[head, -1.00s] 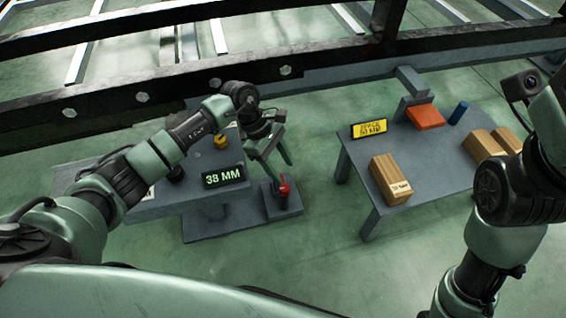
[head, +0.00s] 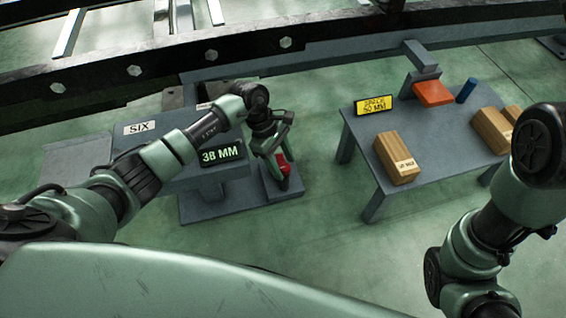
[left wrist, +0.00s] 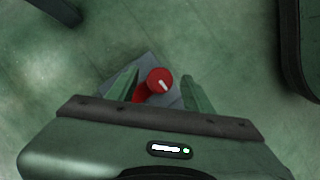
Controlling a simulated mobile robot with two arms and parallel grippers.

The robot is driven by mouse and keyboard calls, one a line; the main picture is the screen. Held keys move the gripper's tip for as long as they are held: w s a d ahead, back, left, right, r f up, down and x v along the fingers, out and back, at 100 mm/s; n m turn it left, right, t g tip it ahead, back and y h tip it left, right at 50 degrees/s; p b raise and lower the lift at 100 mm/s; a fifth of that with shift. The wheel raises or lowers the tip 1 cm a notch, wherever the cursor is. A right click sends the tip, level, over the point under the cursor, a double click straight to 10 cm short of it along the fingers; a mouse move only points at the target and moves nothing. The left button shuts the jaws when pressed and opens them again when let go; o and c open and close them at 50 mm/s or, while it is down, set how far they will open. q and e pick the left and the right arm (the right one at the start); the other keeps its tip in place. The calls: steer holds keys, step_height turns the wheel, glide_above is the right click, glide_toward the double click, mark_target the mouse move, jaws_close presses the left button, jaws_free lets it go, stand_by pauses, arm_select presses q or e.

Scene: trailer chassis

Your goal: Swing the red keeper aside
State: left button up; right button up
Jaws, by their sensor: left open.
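The red keeper (head: 284,170) is a small upright red piece with a round top, standing on a grey base plate beside the left grey bench. It also shows in the left wrist view (left wrist: 158,81), with a white mark on its top. My left gripper (head: 285,176) is open, pointing down, with its fingers around the keeper's top. In the left wrist view, one finger is on each side of the red top, with visible gaps. Part of the keeper is hidden by the fingers in the head view. My right gripper is out of view; only its arm shows.
A "38 MM" sign (head: 222,154) and a "SIX" label (head: 139,127) are on the left bench. The right table (head: 437,155) holds a yellow sign (head: 374,104), wooden blocks (head: 396,158), an orange block (head: 433,93) and a blue cylinder (head: 466,90). A dark beam (head: 190,57) spans behind. Floor between the tables is clear.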

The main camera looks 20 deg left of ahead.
arm_select(q)
jaws_close()
stand_by(1.3)
